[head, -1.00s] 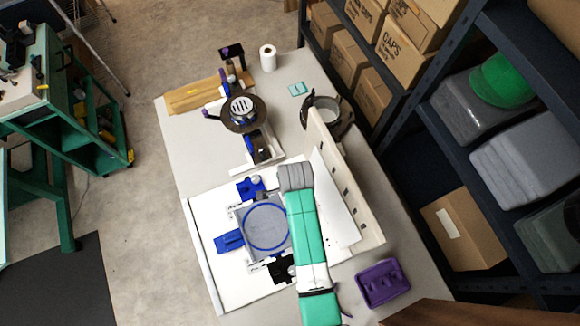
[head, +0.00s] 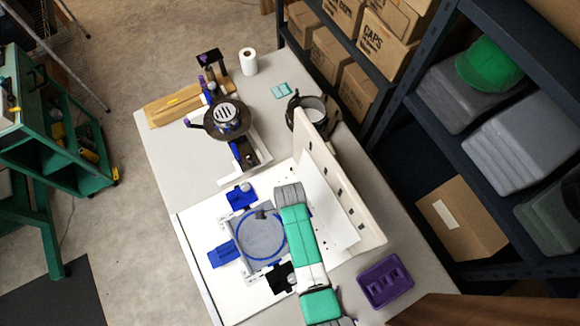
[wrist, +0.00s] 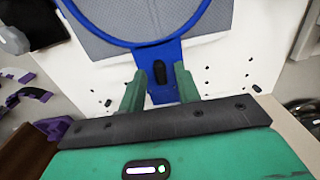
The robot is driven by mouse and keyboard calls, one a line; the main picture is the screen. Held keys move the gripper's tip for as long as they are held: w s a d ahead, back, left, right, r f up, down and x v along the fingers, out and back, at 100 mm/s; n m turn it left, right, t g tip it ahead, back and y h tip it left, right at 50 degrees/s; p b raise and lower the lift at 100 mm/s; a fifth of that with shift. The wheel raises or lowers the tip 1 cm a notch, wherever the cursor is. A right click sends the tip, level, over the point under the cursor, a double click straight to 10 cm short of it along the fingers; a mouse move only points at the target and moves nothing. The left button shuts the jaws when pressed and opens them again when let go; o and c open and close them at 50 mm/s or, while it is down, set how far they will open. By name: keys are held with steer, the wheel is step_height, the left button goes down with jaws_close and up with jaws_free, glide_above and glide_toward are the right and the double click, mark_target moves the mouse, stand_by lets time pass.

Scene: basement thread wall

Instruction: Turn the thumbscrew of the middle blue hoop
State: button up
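In the head view, a blue hoop (head: 241,258) holding grey fabric lies in a pale frame on a white board (head: 195,228). In the wrist view, the blue hoop (wrist: 150,44) runs across the top, with a blue tab below it. A dark oval piece (wrist: 160,73), possibly the thumbscrew, sits in the tab. My gripper (wrist: 160,82) is open, with one green finger on each side of the tab. I see gaps beside the dark piece and cannot tell whether the fingers touch the tab. My gripper cannot be made out clearly in the head view.
Blue clamps (head: 240,199) and a black clamp (head: 281,279) surround the hoop. A beige upright panel (head: 340,180) stands to the right. A purple tray (head: 385,284) lies at the front right. A round-topped device (head: 226,114) and a paper roll (head: 249,62) stand farther back.

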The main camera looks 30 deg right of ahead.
steer(key=shift+c, duration=0.4)
jaws_close()
